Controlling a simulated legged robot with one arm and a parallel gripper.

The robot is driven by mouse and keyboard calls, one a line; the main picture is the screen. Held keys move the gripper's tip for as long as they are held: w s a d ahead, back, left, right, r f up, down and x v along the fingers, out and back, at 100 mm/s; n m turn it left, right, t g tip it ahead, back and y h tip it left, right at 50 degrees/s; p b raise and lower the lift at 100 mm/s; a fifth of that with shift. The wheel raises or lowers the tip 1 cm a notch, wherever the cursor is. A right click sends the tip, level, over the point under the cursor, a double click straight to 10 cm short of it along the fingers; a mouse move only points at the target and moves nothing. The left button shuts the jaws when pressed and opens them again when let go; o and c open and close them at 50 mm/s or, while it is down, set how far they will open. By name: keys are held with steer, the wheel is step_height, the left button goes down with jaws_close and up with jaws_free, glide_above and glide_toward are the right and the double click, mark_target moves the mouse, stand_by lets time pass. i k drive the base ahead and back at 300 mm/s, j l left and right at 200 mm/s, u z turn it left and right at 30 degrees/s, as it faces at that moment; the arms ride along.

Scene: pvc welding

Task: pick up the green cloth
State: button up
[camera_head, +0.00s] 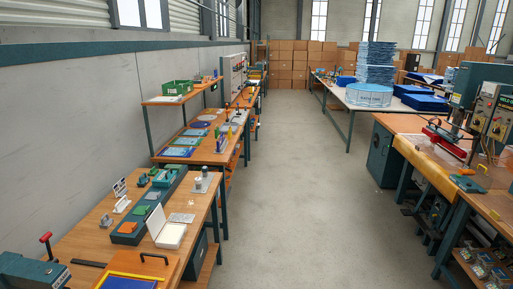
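On the near left workbench (98,232), a long dark green tray (118,239) holds several small coloured pieces in a row. A green piece that looks like a folded cloth (163,179) lies toward its far end. My gripper is not in view.
An open white box (171,236) stands right of the tray. A wide grey floor aisle (300,190) is clear between the left benches and the right machine bench (408,124).

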mark_target(178, 168)
steer(key=i, duration=1.75)
steer(key=i+u, duration=0.25)
steer(key=i, duration=0.25)
steer(key=i+l+u, duration=0.1)
steer(key=i+u, duration=0.2)
steer(key=i, duration=0.2)
steer(key=i+l+u, duration=0.25)
steer(key=i, duration=0.25)
steer(key=i+j+u, duration=0.15)
steer(key=u, duration=0.35)
steer(key=i+u, duration=0.65)
steer(key=u, duration=0.3)
